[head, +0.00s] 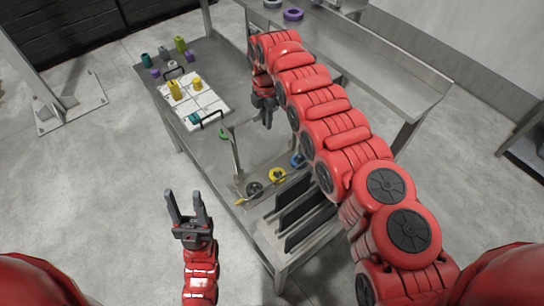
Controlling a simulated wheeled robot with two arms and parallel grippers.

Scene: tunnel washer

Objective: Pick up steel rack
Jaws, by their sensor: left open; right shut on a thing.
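No thing in view is plainly the steel rack. A pale, flat tray-like rack (215,97) with dark handles lies on the grey steel table, with yellow and teal pieces on it. My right gripper (267,124) points down over the table, to the right of this rack and apart from it. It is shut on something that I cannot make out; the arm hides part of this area. My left gripper (187,208) is open and empty, its fingers pointing up the picture, over the floor left of the table.
Several small coloured pieces (180,44) stand at the table's far left end. A thin upright metal piece (234,155) and round discs (277,175) are at the near end, beside dark slanted panels (300,212). A steel trough (365,58) runs behind my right arm.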

